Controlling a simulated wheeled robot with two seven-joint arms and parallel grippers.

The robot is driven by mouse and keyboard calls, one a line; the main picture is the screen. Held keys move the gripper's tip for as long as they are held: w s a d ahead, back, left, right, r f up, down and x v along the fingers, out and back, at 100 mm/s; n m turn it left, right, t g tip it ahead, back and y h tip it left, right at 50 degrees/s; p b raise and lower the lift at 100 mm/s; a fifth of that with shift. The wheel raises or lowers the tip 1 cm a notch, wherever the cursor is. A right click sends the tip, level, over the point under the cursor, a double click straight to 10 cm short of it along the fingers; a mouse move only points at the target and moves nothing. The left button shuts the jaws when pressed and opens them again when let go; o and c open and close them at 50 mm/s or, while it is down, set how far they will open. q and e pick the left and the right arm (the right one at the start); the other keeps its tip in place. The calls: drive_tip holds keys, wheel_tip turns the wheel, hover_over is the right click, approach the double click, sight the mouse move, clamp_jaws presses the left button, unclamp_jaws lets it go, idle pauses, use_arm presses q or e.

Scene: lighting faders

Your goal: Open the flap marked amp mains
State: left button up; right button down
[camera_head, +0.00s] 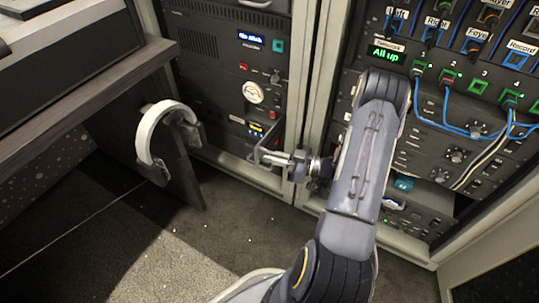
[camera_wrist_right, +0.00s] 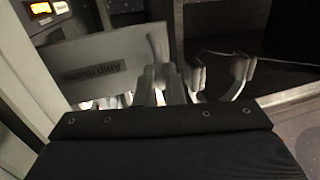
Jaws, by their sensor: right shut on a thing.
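The flap marked amp mains (camera_wrist_right: 92,68) is a grey plate with dark lettering in the right wrist view. In the head view the flap (camera_head: 270,156) shows as a thin grey piece standing out from the lower part of the left rack. How far it is swung I cannot tell exactly. My right gripper (camera_head: 298,161) is at the flap's right end, beside the rack post. In the wrist view its fingers (camera_wrist_right: 160,86) are shut at the flap's edge; the exact grip is partly hidden. My left gripper is not in view.
White headphones (camera_head: 150,130) hang on the desk's side panel (camera_head: 175,165), left of the flap. A grey post (camera_head: 308,90) divides the left rack from the right rack, which has several blue cables (camera_head: 455,128). The carpet (camera_head: 235,220) in front is clear.

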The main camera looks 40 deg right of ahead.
drive_tip(key=shift+d+h, duration=0.3)
drive_tip(key=shift+d, duration=0.3)
drive_tip(key=c, duration=1.6)
unclamp_jaws()
drive_tip(key=shift+o, duration=0.3)
drive_tip(key=shift+w, duration=0.1)
drive_tip(key=shift+a, duration=0.1)
drive_tip(key=p+v, duration=0.2)
drive_tip(key=v, duration=0.6)
drive_tip(key=shift+f, duration=0.15)
